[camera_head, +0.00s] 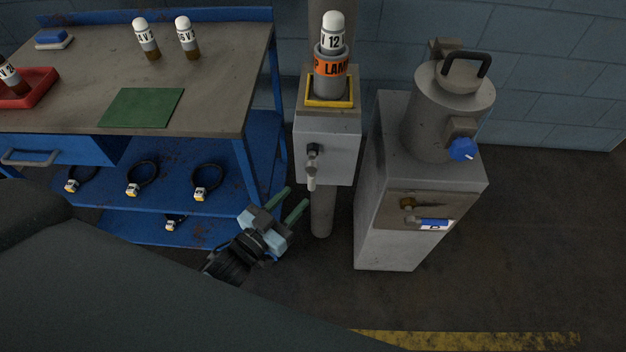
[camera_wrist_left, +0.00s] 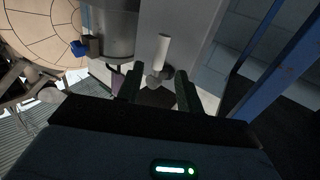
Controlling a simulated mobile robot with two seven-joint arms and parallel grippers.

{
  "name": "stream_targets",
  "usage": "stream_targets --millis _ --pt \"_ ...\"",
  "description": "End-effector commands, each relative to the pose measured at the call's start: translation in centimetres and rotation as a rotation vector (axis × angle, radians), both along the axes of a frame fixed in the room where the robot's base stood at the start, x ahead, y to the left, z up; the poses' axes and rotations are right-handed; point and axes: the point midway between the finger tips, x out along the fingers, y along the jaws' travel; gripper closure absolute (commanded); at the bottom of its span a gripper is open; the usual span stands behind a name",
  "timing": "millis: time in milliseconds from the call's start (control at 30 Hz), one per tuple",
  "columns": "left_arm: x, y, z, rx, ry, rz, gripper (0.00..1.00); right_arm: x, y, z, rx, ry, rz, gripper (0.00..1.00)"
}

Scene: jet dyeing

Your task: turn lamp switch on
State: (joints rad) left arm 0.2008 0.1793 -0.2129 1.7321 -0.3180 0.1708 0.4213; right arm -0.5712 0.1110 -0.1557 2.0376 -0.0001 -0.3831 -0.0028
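The lamp switch is a pale lever (camera_head: 311,178) hanging down from a dark pivot on the front of a grey box (camera_head: 338,150). On the box stands a bottle (camera_head: 332,38) in a grey holder with an orange label reading LAMP. My left gripper (camera_head: 296,199) is open and empty, just in front of and below the lever in the head view. In the left wrist view the pale lever (camera_wrist_left: 163,48) appears beyond and between the open fingers (camera_wrist_left: 158,90); I see no clear contact. My right gripper is not in view.
A blue workbench (camera_head: 218,75) with bottles stands at left, cable loops on its shelf. At right, a grey cabinet (camera_head: 390,210) carries a lidded metal pot (camera_head: 440,110) with a blue knob (camera_head: 462,149). The box sits on a post (camera_head: 322,215). Floor in front is clear.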

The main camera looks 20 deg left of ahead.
Motion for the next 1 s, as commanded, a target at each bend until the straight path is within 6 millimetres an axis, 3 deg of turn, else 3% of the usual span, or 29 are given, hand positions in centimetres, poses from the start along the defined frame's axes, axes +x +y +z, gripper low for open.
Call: stream_targets --millis 533,967,1000 --pt "6.4 -2.1 0.0 0.000 -0.001 0.000 0.64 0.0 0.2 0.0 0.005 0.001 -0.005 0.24" --pt "7.3 -2.4 0.0 0.000 0.001 0.000 0.64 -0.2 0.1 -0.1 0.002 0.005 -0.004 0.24" --pt "7.3 -2.4 0.0 0.000 0.001 0.000 0.68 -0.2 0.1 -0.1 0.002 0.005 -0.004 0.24"
